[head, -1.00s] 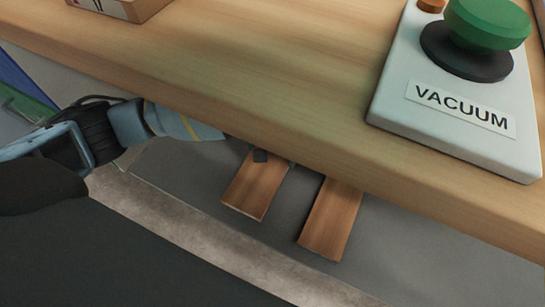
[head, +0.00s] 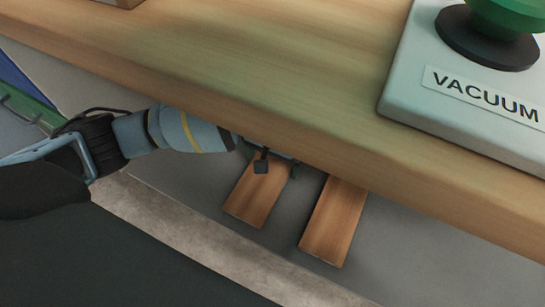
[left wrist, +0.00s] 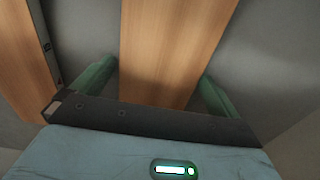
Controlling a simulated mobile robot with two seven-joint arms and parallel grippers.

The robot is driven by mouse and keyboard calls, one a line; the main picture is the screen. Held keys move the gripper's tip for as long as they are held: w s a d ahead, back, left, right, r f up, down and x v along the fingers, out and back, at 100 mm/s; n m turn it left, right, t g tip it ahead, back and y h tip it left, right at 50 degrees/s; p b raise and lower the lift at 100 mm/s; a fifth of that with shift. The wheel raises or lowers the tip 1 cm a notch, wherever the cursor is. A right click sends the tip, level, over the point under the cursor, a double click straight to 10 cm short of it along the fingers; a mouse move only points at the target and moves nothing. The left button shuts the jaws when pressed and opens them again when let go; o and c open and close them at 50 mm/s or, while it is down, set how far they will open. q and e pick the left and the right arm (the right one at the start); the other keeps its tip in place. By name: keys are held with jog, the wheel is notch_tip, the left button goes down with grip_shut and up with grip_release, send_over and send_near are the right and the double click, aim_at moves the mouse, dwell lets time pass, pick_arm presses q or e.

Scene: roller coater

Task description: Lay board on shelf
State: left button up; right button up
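Two brown wooden boards lie below the front edge of the wooden top, their far ends hidden under it: a left board (head: 256,194) and a right board (head: 333,222). My left gripper (head: 278,169) is at the far visible part of the left board, partly hidden by the top. In the left wrist view, a board (left wrist: 170,45) runs between the two green fingers of my left gripper (left wrist: 154,86), which stand apart on either side of it. The gripper looks open, not closed on the board. Another board (left wrist: 25,60) shows at the left there. No shelf is clearly identifiable. My right gripper is out of view.
The wooden top (head: 250,75) overhangs the boards and my left arm. A white box labelled VACUUM (head: 460,100) with a green button stands on it at the right. A grey surface (head: 400,255) lies bare beside the right board.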

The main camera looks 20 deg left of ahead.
aim_at(272, 163)
pick_arm(q)
jog(key=shift+r, duration=0.4)
notch_tip(272, 163, up, 12)
jog(key=p, duration=0.3)
jog(key=shift+f+p, duration=0.2)
jog(key=shift+p, duration=0.15)
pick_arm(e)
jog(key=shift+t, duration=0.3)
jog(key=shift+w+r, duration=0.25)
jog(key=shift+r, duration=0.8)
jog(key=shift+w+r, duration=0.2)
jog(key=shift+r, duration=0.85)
